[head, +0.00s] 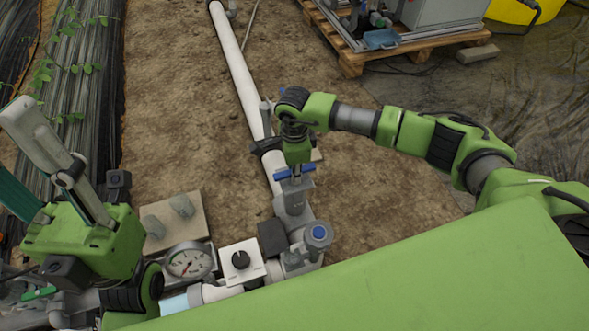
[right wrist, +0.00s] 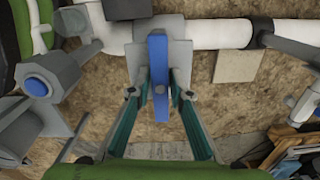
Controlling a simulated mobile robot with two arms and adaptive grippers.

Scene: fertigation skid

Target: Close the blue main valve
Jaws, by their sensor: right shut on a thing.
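The blue valve handle (head: 283,174) sits on a grey valve body on the white pipe. It also shows in the right wrist view (right wrist: 158,70), standing crosswise to the pipe. My right gripper (head: 296,170) reaches down onto the handle. In the right wrist view its two fingers (right wrist: 158,92) lie on either side of the blue handle and are shut on it. The exact contact is partly hidden in the head view. My left gripper (head: 30,155) is at the far left, away from the valve, with its fingers apart and empty.
A round blue-capped fitting (head: 319,233), a pressure gauge (head: 190,262) and a white box with a black knob (head: 241,262) stand close below the valve. The white pipe (head: 236,62) runs away over soil. A wooden pallet (head: 420,43) with equipment is at the upper right.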

